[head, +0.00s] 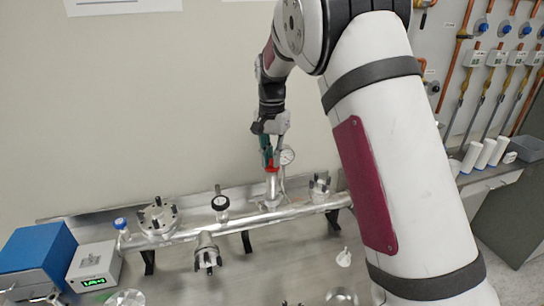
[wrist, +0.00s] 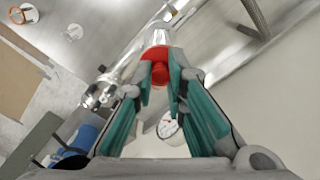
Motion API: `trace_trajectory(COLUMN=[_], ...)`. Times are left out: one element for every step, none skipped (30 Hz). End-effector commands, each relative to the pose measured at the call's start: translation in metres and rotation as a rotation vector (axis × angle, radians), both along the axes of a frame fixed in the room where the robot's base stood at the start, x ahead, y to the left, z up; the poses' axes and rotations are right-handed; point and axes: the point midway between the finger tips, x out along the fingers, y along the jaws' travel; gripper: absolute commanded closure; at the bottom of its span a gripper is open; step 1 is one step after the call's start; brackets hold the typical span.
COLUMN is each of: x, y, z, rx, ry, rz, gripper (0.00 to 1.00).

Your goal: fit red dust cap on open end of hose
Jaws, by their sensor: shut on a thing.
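The red dust cap (head: 271,169) is between the fingers of my gripper (head: 270,153), at the top of a short upright metal hose end (head: 271,189) on the manifold. In the wrist view my gripper (wrist: 160,76) has its green-padded fingers shut on the red cap (wrist: 155,56). The silvery hose end (wrist: 158,35) shows directly beyond the cap, in line with it. The cap appears to meet the hose end, but I cannot tell how far it is seated. The fingers hide part of the cap's sides.
A dial gauge (head: 288,156) stands close to the right of my gripper. The metal manifold pipe (head: 235,224) runs along the bench with flanged ports (head: 157,215) and a black-knobbed valve (head: 220,202). A blue box (head: 38,252) and a white display unit (head: 94,266) stand at left.

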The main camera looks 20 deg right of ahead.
Motion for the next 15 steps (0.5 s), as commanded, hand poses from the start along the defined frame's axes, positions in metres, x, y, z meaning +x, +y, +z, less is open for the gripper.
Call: trace_trajectory(x=[0.0000, 0.0000, 0.0001, 0.0001, 0.0001, 0.0001, 0.0001, 0.0001, 0.0001, 0.0001, 0.0001, 0.0001, 0.0001, 0.0001, 0.0001], y=[0.0000, 0.0000, 0.0001, 0.0001, 0.0001, 0.0001, 0.0001, 0.0000, 0.0001, 0.0000, 0.0001, 0.0001, 0.0001, 0.0001, 0.0001], z=[-0.0008, -0.0011, -0.0015, -0.0019, -0.0022, -0.0026, -0.0029, -0.0033, -0.0037, -0.0040, -0.0044, -0.0048, -0.0051, -0.0055, -0.0059], rx=[0.000, 0.000, 0.000, 0.000, 0.000, 0.000, 0.000, 0.000, 0.000, 0.000, 0.000, 0.000, 0.000, 0.000, 0.000], ry=[0.000, 0.000, 0.000, 0.000, 0.000, 0.000, 0.000, 0.000, 0.000, 0.000, 0.000, 0.000, 0.000, 0.000, 0.000], rz=[0.000, 0.000, 0.000, 0.000, 0.000, 0.000, 0.000, 0.000, 0.000, 0.000, 0.000, 0.000, 0.000, 0.000, 0.000], gripper=[0.98, 0.98, 0.98, 0.98, 0.98, 0.98, 0.98, 0.98, 0.98, 0.98, 0.98, 0.98, 0.98, 0.98, 0.98])
